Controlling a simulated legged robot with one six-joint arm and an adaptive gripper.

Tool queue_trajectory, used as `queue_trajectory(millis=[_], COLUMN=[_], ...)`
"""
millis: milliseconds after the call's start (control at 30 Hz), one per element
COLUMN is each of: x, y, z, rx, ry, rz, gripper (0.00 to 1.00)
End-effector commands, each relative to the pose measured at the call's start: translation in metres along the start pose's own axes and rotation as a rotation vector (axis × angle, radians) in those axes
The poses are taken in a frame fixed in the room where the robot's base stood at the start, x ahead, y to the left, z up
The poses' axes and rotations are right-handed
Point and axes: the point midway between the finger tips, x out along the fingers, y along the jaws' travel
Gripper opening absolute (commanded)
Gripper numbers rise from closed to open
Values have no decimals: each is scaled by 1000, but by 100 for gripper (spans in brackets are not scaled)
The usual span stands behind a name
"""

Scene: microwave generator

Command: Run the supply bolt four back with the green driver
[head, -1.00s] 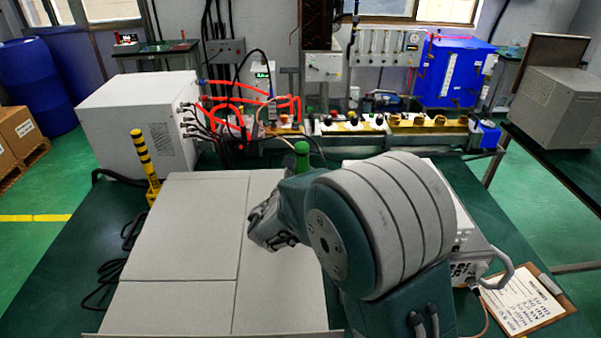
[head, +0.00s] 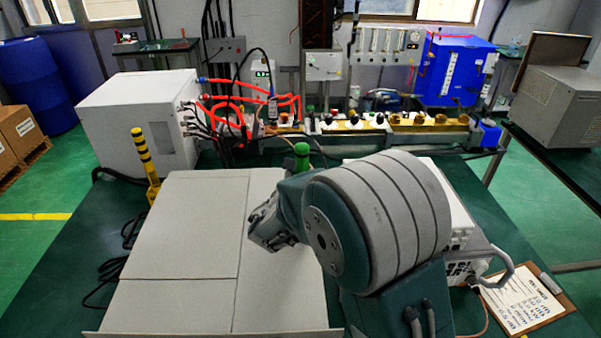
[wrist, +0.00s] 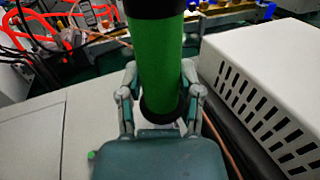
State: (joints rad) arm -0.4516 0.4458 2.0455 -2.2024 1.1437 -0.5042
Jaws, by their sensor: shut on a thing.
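The green driver (head: 302,151) stands upright behind my arm in the head view, with only its upper part showing. In the wrist view its thick green handle (wrist: 157,65), with black bands, sits between the two fingers of my gripper (wrist: 159,78). The gripper is shut on the handle. The driver's working tip is not visible. My arm hides most of the gripper in the head view. I cannot make out supply bolt four in either view.
A yellow and black tool (head: 147,165) stands by the pale flat panels (head: 185,225). A white box (head: 140,120) with cables and red hoses (head: 245,105) is behind. A vented white unit (wrist: 265,85) is close right of the gripper. A clipboard (head: 525,305) lies at right.

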Motion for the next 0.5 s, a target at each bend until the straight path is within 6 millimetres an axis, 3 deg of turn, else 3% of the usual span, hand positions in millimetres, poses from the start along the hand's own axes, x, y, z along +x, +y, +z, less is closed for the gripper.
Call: queue_trajectory(millis=[500], x=[0], y=[0], z=[-5], rx=[1], ry=[-1], rz=[0], gripper=[0])
